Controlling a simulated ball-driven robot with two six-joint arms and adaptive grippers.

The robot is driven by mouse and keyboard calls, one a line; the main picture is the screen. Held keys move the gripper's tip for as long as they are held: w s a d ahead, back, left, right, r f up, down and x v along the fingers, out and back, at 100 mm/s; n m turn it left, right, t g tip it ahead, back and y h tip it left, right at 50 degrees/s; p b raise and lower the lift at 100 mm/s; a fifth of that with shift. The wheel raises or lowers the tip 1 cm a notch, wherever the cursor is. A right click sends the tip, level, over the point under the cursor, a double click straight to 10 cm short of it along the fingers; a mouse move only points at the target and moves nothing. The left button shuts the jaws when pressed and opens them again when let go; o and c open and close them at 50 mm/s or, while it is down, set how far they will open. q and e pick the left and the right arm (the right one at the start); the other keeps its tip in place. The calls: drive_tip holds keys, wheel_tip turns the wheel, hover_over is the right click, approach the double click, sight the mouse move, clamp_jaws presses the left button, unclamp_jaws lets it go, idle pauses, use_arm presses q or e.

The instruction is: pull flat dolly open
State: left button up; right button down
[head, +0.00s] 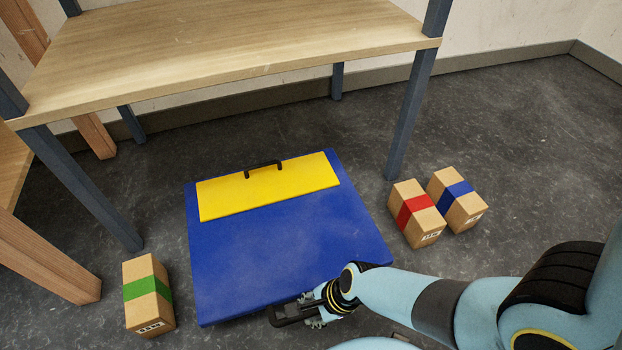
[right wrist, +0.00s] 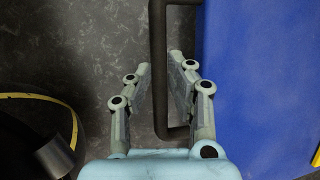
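The flat dolly (head: 290,240) is a blue slab lying on the floor, with a yellow panel (head: 270,188) along its far part. A black handle (head: 263,167) stands at its far edge. A second dark handle (head: 287,319) sticks out from its near edge. My right gripper (head: 312,310) is at this near handle. In the right wrist view, the handle bar (right wrist: 158,28) runs between the two fingers of the right gripper (right wrist: 159,64). The fingers stand apart, with a gap visible beside the bar. My left gripper is not in view.
A wooden table (head: 240,50) with grey legs stands behind the dolly. A green-banded box (head: 148,312) is left of the dolly. Red-banded (head: 416,228) and blue-banded (head: 464,212) boxes stand to its right. Bare floor lies further right.

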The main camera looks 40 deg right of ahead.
drive_tip(key=c, duration=1.2)
unclamp_jaws()
drive_tip(key=shift+c, duration=0.2)
drive_tip(key=v, duration=1.2)
